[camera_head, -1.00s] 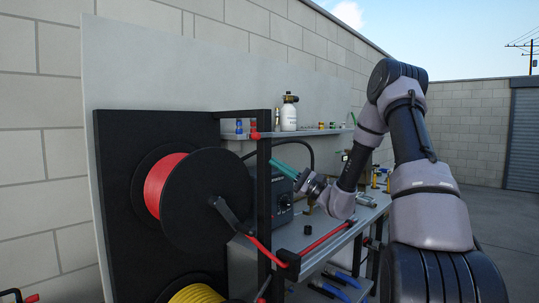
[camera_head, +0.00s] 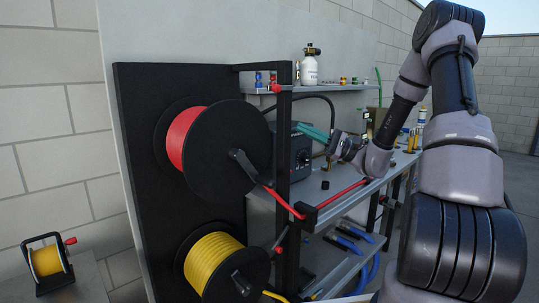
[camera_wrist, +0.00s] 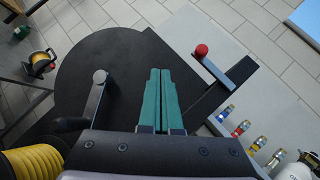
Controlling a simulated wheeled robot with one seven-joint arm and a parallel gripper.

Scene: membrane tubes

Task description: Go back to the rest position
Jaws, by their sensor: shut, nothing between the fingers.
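My gripper (camera_head: 312,131) has teal fingers and is shut and empty. In the head view it reaches from the right, in front of the dark box (camera_head: 287,155) on the workbench (camera_head: 340,199), beside the black upright post. My arm fills the right side of that view, bent high at the elbow. In the wrist view the two teal fingers (camera_wrist: 160,75) lie together, side by side, over the large black reel disc (camera_wrist: 105,70). I cannot tell the gap between fingers and reel.
The red hose reel (camera_head: 225,150) and yellow hose reel (camera_head: 222,267) hang on a black panel, left of my gripper. A small yellow reel (camera_head: 46,261) stands far left. A white bottle (camera_head: 310,70) and small fittings stand on the shelf. A red-knobbed bar (camera_wrist: 201,50) shows in the wrist view.

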